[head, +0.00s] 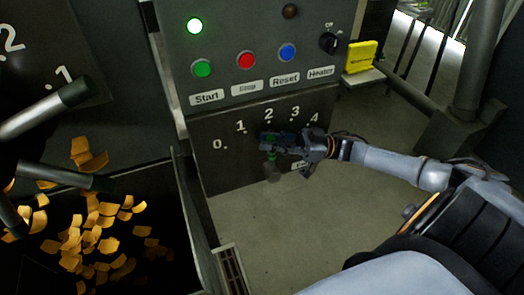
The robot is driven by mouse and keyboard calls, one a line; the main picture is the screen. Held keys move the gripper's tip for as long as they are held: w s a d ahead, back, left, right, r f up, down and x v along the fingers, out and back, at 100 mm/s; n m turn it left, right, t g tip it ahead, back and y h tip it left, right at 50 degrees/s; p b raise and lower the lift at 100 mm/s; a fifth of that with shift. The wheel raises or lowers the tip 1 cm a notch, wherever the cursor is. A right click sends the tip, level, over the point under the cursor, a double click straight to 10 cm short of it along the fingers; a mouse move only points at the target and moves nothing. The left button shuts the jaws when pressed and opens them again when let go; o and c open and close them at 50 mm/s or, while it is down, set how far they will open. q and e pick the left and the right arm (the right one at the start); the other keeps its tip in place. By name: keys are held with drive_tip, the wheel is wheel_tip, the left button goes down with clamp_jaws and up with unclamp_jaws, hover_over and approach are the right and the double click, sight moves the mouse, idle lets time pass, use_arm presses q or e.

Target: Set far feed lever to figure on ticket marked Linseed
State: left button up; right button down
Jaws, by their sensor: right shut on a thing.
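The far feed scale (228,170) is a dark plate with white figures 0 to 4, below the button panel. My right gripper (268,143) reaches in from the right and is shut on the far feed lever (271,156). Only a small greenish part of the lever shows at the jaws; the rest is hidden. The jaws lie just below the figure 2 in the picture. A yellow piece (360,57) with small dark writing stands to the right of the panel; I cannot read it or tell whether it is the Linseed ticket. My left gripper is not in view.
The panel has Start (201,68), Stop (246,60) and Reset (287,53) buttons and a Heater knob (328,43). At left are another scale (60,75), a green-ended grey bar (45,108) and a dark bin (185,215) with yellow flakes. Floor below my right gripper is clear.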

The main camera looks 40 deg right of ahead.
drive_tip(key=s+d+f+m+t+y+b, duration=0.1)
drive_tip(key=d+m+t+y+b, duration=0.1)
drive_tip(key=d+b, duration=0.4)
drive_tip(key=shift+s+t+y, duration=0.2)
drive_tip(key=shift+t+y, duration=0.6)
drive_tip(key=c, duration=1.5)
unclamp_jaws()
drive_tip(key=shift+d+f, duration=0.1)
drive_tip(key=shift+d, duration=0.05)
drive_tip(key=v, duration=1.2)
